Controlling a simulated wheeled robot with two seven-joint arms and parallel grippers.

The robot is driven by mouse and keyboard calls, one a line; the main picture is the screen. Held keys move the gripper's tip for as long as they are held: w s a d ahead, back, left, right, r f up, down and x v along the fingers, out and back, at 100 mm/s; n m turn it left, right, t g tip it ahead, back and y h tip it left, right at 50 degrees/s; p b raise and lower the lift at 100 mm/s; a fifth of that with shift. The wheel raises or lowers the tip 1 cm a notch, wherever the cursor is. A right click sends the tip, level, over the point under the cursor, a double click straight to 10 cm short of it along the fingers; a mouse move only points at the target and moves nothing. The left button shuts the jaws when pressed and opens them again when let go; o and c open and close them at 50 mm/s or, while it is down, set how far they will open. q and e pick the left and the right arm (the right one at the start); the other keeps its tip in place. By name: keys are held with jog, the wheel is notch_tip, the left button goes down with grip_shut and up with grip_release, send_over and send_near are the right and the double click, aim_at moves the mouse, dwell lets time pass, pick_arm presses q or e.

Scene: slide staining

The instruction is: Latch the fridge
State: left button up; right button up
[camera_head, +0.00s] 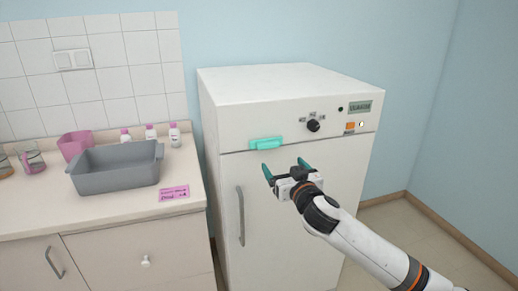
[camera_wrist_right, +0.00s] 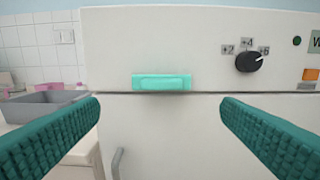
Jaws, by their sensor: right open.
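The white fridge (camera_head: 285,205) stands right of the counter, and its door looks closed. A teal latch (camera_head: 266,143) sits at the seam between the control panel and the door top. In the right wrist view the latch (camera_wrist_right: 162,82) is centred between my fingers, farther off. My right gripper (camera_head: 285,172) is open and empty, in front of the door, a little below and right of the latch. In the right wrist view its teal fingers (camera_wrist_right: 160,135) are spread wide and do not touch the latch. My left gripper is not in view.
A grey vertical handle (camera_head: 240,215) is on the door's left side. A black knob (camera_head: 313,125) and a small display (camera_head: 360,107) are on the panel. The counter (camera_head: 100,205) holds a grey tub (camera_head: 115,177), small bottles and a pink container. Floor at right is clear.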

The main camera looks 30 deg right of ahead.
aim_at(269, 147)
jog(key=p+x, duration=0.2)
jog(key=x, duration=0.9)
jog(key=shift+w+d+f, duration=0.1)
jog(key=shift+w+d, duration=0.05)
jog(key=shift+w, duration=0.15)
jog(key=c, duration=1)
